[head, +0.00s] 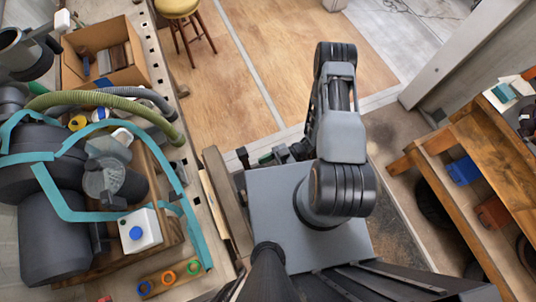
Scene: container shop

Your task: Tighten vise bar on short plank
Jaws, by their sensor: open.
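A brown wooden vise jaw (228,200) stands along the right edge of the workbench at the centre left. A pale narrow strip of wood, which looks like the short plank (211,205), lies between this jaw and the bench edge. My arm folds over my base, and my gripper (246,157) is small and dark, pointing left close to the outer side of the jaw. It is open. Its fingertips are hard to make out. I cannot pick out the vise bar clearly or tell whether the gripper touches it.
The workbench (190,130) on the left carries a cardboard box (104,50), hoses, a big dark machine with teal trim and a white box with a blue button (139,231). A stool (184,22) stands behind. Wooden shelves (470,160) are at right. The floor beyond is clear.

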